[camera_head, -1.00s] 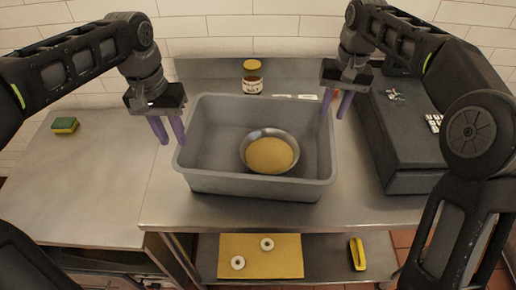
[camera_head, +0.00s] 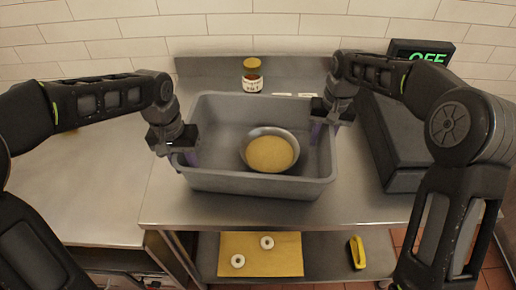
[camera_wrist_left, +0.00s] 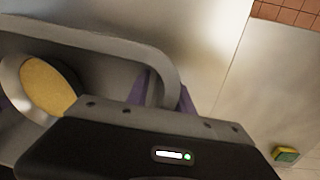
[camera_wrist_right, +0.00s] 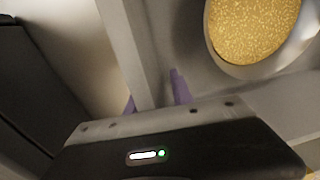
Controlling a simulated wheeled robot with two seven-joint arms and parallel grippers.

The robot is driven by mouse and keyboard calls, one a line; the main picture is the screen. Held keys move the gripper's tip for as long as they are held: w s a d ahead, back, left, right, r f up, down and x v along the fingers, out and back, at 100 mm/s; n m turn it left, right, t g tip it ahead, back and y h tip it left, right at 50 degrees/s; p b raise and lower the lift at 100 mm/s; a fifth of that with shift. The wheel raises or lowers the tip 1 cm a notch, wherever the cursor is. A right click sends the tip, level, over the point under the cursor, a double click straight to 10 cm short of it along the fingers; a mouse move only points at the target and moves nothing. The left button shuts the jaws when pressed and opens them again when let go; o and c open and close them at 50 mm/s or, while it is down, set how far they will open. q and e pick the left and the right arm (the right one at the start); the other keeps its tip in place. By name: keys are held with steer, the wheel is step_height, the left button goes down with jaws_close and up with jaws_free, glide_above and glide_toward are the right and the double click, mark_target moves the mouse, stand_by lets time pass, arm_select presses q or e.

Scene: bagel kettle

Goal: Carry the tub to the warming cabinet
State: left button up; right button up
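The grey tub (camera_head: 258,183) stands on the steel table and holds a metal bowl (camera_head: 247,148) of yellow grains. My left gripper (camera_head: 184,159) is at the tub's left rim; in the left wrist view its purple fingers (camera_wrist_left: 163,92) straddle the rim, one inside and one outside. My right gripper (camera_head: 322,131) is at the right rim; in the right wrist view its fingers (camera_wrist_right: 155,97) lie either side of the wall, with a gap beside the inner finger. Both look open. A dark grey box (camera_head: 405,178) with a green "OFF" display (camera_head: 421,53) stands at right; whether it is the warming cabinet is unclear.
A jar (camera_head: 252,77) stands behind the tub. A sponge (camera_wrist_left: 286,154) lies on the left counter (camera_head: 95,195), which is largely clear. A lower shelf holds a yellow board (camera_head: 262,262) with two white rings and a yellow object (camera_head: 357,252). A tiled wall closes the back.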

arm_select(q)
jaws_close()
arm_select(e)
steer(key=shift+a, duration=0.1)
jaws_close()
arm_select(q)
steer(key=shift+d, duration=0.15)
